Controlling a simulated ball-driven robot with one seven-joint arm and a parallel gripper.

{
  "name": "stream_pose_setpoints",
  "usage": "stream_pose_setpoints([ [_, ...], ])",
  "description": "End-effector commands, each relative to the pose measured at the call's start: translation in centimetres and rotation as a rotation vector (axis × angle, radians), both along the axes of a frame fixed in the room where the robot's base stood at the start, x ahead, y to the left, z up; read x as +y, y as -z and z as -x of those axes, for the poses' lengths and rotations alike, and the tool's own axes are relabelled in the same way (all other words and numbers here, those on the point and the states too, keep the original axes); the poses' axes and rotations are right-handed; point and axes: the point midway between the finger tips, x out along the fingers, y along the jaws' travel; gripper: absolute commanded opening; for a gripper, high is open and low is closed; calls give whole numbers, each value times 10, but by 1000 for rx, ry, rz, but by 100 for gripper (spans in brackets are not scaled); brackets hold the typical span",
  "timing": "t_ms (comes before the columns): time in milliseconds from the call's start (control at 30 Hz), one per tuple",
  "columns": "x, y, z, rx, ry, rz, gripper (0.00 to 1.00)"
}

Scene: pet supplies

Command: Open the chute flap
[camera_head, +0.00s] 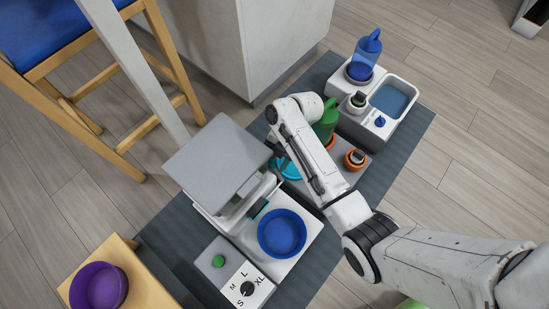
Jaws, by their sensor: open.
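A white feeder with a broad grey top panel (217,160) stands left of centre on a dark mat. A blue bowl (282,232) sits on its white base. Between the panel and the bowl is a small dark piece with a teal edge (260,209), which may be the chute flap; the panel overhangs this area, and I cannot tell if the flap is open. My arm reaches in from the lower right and bends by the panel's right side. Dark parts of my gripper (274,147) show there, open, with the fingertips mostly hidden. I see nothing held.
A control box with a green button (219,261) and a size dial (247,288) is in front. A purple bowl (99,287) is on a wooden stand at lower left. Bottles and a water basin (389,100) stand behind my arm. A stool (100,70) and cabinet (250,45) border the back.

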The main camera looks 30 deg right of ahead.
Motion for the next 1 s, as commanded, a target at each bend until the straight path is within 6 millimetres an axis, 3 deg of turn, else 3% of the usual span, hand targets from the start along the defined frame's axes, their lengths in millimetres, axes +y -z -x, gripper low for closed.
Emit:
stream_pose_setpoints([
  [67,0,0,0,0,0,0,51],
  [600,0,0,0,0,0,0,0],
  [1000,2,-1,0,-7,0,-1,0],
])
